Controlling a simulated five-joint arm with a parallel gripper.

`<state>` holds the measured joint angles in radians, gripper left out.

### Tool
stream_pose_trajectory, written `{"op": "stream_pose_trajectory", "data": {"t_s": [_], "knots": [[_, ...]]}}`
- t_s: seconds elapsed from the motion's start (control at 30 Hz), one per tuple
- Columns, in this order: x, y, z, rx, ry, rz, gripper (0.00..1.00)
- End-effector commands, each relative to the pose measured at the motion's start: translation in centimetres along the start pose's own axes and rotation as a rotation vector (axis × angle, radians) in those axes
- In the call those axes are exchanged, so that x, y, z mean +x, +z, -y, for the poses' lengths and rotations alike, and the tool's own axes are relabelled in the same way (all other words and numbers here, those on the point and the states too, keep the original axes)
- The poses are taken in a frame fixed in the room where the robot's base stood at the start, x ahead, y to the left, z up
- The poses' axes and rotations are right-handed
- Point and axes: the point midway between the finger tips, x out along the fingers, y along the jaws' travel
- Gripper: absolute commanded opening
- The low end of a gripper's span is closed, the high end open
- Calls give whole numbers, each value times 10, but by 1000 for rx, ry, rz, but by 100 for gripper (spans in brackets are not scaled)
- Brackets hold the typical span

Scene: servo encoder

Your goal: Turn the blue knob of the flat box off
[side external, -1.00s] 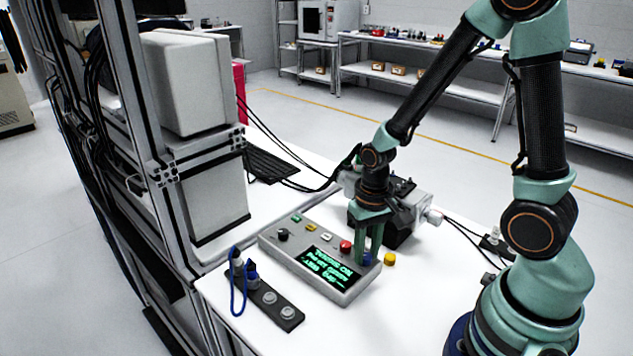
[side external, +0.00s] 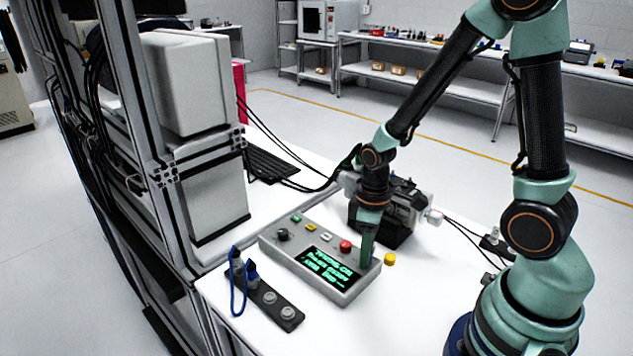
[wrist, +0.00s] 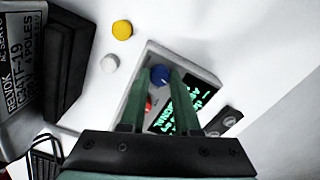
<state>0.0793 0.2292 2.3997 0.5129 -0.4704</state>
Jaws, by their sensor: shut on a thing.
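The flat grey box (side external: 345,294) lies on the white table, with a lit screen of green text (side external: 326,266) and a row of buttons. The blue knob (wrist: 160,75) is at one end of the box in the wrist view. My gripper (wrist: 160,80) points down at it with one green finger on each side, shut on the knob. In the side view my gripper (side external: 366,262) hides the knob, and one finger stands mostly behind the other. The knob's pointer and the screen words are too small to read surely.
A red button (side external: 345,246) sits close beside my fingers. A yellow cap (side external: 389,259) lies on the table near the box. A dark strip with round sockets (side external: 279,306) and a blue cable lies in front. A dark-and-grey machine (side external: 400,215) stands behind my gripper.

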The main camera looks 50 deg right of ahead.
Motion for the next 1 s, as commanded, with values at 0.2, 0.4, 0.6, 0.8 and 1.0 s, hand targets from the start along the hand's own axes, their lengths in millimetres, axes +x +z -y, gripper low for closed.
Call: {"op": "stream_pose_trajectory", "data": {"t_s": [0.2, 0.4, 0.6, 0.8, 1.0], "knots": [[-1, 0, 0, -118, 0, 0, 0], [-1, 0, 0, -178, 0, 0, 0], [-1, 0, 0, -199, 0, -1, 0], [-1, -1, 0, -199, 0, -1, 0], [-1, -1, 0, -199, 0, -1, 54]]}}
